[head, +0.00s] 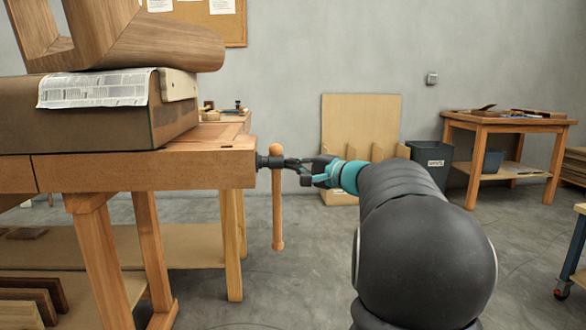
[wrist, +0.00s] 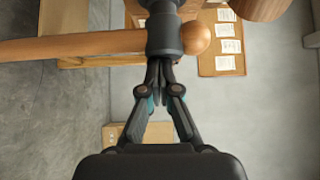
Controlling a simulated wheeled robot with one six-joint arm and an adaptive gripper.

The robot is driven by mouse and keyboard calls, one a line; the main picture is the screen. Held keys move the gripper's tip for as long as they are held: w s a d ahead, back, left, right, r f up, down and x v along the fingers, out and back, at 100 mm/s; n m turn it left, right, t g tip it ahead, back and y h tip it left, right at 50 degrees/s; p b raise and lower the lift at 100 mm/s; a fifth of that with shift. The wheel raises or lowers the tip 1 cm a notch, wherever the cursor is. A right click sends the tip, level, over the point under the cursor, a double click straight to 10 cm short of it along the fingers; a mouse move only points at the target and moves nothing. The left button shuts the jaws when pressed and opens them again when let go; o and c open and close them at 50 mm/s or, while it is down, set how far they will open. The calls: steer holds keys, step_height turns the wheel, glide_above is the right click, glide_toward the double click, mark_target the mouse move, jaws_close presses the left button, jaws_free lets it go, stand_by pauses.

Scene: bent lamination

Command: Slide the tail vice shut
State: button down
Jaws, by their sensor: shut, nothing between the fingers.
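The tail vice (head: 232,165) is at the right end of the wooden bench. Its dark screw hub (head: 263,161) sticks out to the right. A wooden bar handle (head: 278,215) hangs almost upright through the hub, with a ball end on top. The wrist view shows the hub (wrist: 164,35), the handle (wrist: 85,45) and the ball end (wrist: 196,38). My gripper (head: 292,163) is shut and empty. Its fingertips (wrist: 160,66) meet right at the hub's outer end; I cannot tell if they touch. The vice's jaw gap cannot be made out.
A large curved wooden piece (head: 160,45) rests on a brown block (head: 75,125) on the bench, with newspaper (head: 95,88) between. Behind stand a bin (head: 432,165), leaning boards (head: 360,120) and a side table (head: 510,121).

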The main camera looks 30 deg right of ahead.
steer(key=shift+w+a+r, duration=0.1)
steer(key=shift+a, duration=0.2)
steer(key=shift+d, duration=0.1)
steer(key=w+d+v, duration=0.1)
steer(key=d+v, duration=0.2)
steer(key=v, duration=1)
